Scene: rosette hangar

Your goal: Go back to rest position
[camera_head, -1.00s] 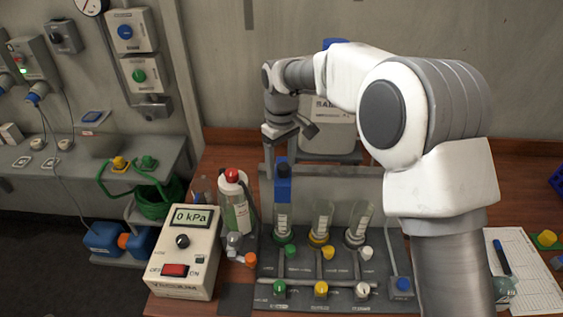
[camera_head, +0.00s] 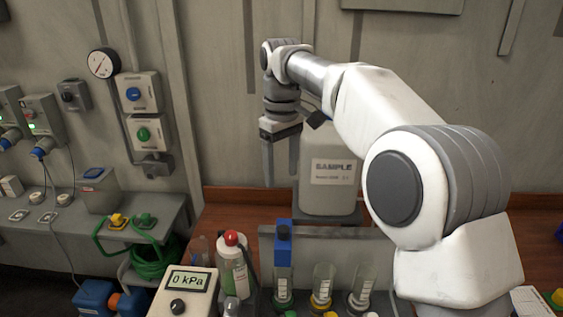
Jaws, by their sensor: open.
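My gripper (camera_head: 280,178) hangs above the back of the workbench, fingers pointing down. Its two fingers are apart with nothing visible between them. My white and grey arm reaches in from the right and covers part of the bench.
A rack (camera_head: 345,242) holds a blue-topped tube (camera_head: 283,247) and clear tubes (camera_head: 322,285). On its left stand a red-capped bottle (camera_head: 233,262) and a gauge box reading 0 kPa (camera_head: 187,285). A side shelf (camera_head: 65,235) is at left. The air around the gripper looks clear.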

